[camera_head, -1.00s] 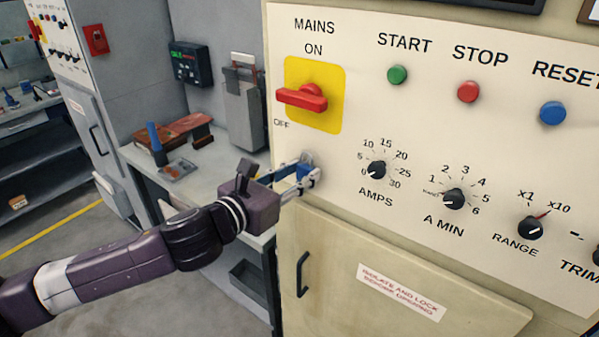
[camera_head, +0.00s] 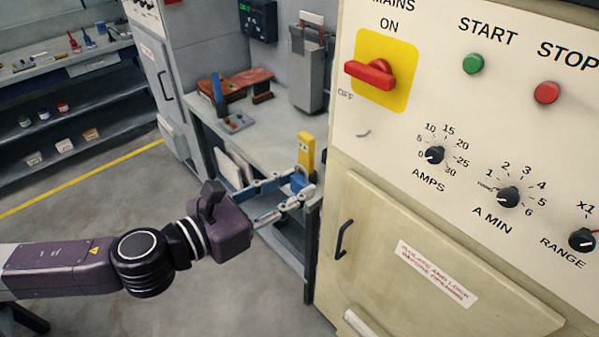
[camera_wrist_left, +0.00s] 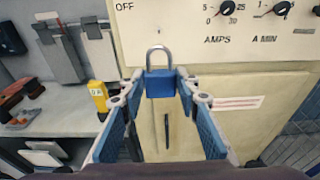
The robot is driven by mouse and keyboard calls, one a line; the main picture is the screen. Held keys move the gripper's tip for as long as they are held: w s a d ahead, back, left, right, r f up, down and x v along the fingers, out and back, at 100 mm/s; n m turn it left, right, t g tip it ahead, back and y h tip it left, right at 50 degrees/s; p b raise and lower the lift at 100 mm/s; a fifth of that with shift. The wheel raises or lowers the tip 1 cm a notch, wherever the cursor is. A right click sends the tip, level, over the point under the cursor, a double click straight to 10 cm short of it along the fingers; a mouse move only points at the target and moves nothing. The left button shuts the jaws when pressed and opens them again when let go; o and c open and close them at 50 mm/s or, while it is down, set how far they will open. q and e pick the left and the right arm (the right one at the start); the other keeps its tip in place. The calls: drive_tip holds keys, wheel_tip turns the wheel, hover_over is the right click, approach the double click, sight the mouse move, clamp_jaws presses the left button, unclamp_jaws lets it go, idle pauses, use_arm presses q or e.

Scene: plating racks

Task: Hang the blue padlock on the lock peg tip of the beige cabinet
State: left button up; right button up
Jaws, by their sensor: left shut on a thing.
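The blue padlock (camera_head: 299,183) is held between the fingertips of my left gripper (camera_head: 302,190), which is shut on its body. In the left wrist view the padlock (camera_wrist_left: 160,84) is upright, with its grey shackle standing up and looking closed. The beige cabinet (camera_head: 385,225) is at the right. A small grey lock peg (camera_head: 363,134) sticks out of its panel below the OFF label. The padlock is left of and lower than the peg in the head view, apart from it. My right gripper is not in view.
A red switch handle (camera_head: 370,74) on a yellow plate is above the peg. A door handle (camera_head: 343,240) is below. Behind the gripper is a bench (camera_head: 262,130) with a yellow object (camera_head: 305,150). Open floor lies at the left.

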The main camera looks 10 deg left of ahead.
sight(297, 186)
use_arm(q)
drive_tip(key=shift+s+a+f, duration=0.1)
drive_tip(key=shift+s+a, duration=0.05)
drive_tip(key=shift+s, duration=0.05)
idle(0.5)
drive_tip(key=shift+s+a+f, duration=0.15)
drive_tip(key=shift+s+a, duration=0.05)
drive_tip(key=shift+s, duration=0.1)
drive_tip(key=shift+s+a+p, duration=0.15)
drive_tip(key=shift+p, duration=0.35)
drive_tip(key=shift+r+p+v, duration=0.25)
drive_tip(key=shift+p+v, duration=0.9)
drive_tip(key=shift+v, duration=0.2)
